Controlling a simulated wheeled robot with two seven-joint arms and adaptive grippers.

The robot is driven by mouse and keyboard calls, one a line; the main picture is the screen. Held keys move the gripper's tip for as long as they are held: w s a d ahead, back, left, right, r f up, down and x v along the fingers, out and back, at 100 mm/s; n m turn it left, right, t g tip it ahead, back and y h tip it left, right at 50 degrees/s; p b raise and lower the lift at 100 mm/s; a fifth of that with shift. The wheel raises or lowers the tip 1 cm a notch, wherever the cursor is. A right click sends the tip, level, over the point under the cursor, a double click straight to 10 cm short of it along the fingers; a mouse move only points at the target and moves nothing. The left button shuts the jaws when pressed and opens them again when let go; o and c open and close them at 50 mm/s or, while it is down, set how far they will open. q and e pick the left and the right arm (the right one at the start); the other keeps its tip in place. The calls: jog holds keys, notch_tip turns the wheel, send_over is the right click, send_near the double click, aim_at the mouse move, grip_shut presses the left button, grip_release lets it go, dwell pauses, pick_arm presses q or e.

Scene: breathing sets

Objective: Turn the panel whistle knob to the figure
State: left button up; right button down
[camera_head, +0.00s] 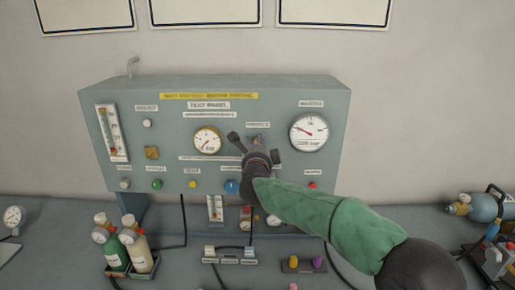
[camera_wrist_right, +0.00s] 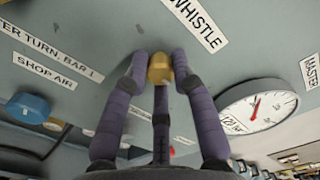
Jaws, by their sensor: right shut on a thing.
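The grey-green panel (camera_head: 272,106) stands upright on the bench against the wall. In the right wrist view a small brass knob (camera_wrist_right: 160,68) sits below a label (camera_wrist_right: 198,22) reading WHISTLE. My right gripper (camera_wrist_right: 158,62) is shut on this knob, with its purple-grey fingers around it. In the head view the right gripper (camera_head: 256,145) is at the panel's middle right, below a small label (camera_head: 258,125), and hides most of the knob. I cannot make out a pointer or figures around the knob. My left gripper is not in view.
A large round gauge (camera_head: 309,132) is right of the gripper and a smaller gauge (camera_head: 208,140) left of it. A blue knob (camera_head: 232,187) is below left. Two small bottles (camera_head: 113,250) stand at the bench's left, a blue cylinder (camera_head: 484,207) at its right.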

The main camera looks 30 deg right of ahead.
dwell(0.3)
jog(key=c, duration=1)
grip_release()
jog(key=shift+d, duration=0.1)
jog(key=shift+s, duration=0.1)
jog(key=v, duration=1.2)
jog(key=shift+f, duration=0.1)
